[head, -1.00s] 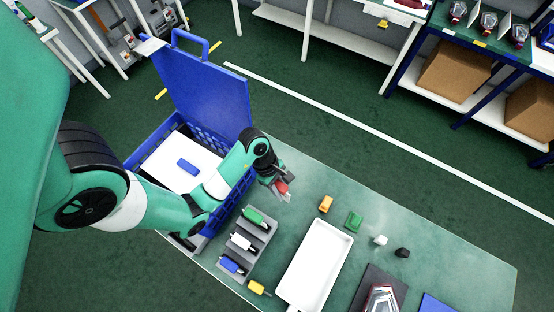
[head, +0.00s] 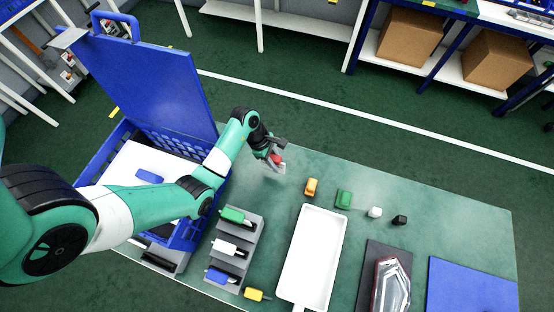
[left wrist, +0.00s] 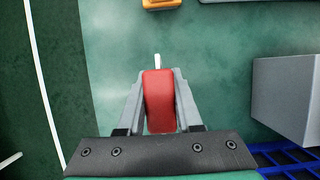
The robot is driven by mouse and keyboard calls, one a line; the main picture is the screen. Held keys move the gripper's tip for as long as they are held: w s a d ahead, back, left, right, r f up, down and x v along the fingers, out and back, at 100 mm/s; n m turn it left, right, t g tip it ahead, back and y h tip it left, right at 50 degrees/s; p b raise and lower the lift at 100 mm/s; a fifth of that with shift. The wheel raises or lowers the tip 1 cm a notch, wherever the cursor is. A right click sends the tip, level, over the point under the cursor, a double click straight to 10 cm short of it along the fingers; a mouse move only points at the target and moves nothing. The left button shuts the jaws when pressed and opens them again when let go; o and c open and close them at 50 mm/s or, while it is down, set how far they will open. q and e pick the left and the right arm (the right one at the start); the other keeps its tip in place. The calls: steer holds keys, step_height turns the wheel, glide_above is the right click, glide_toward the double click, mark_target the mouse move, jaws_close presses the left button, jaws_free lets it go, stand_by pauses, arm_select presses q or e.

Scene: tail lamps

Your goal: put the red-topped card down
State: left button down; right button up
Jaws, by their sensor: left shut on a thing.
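The red-topped card (left wrist: 158,100) is between the fingers of my left gripper (left wrist: 159,82) in the left wrist view. Its red top faces the camera and a thin white part sticks out beyond it. In the head view the card's red top (head: 279,157) shows small at my left gripper (head: 275,163). My left gripper is shut on it, over the back left part of the green table (head: 440,215). It looks held above the surface, but the exact height is hard to tell. My right gripper is not in view.
A grey stepped rack (head: 246,240) holds green, white and blue pieces. Orange (head: 311,187), green (head: 344,199), white (head: 375,212) and black (head: 399,220) pieces stand near a white tray (head: 316,245). A blue crate (head: 192,236) is left; a lamp (head: 391,287) lies right.

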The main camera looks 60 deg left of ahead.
arm_select(q)
steer(key=f, duration=0.1)
steer(key=f+b, duration=0.2)
steer(key=f, duration=0.1)
steer(key=shift+w+a, duration=0.25)
steer(key=shift+w, duration=0.15)
steer(key=shift+s, duration=0.1)
steer(key=shift+f, duration=0.1)
steer(key=c, duration=0.6)
jaws_free()
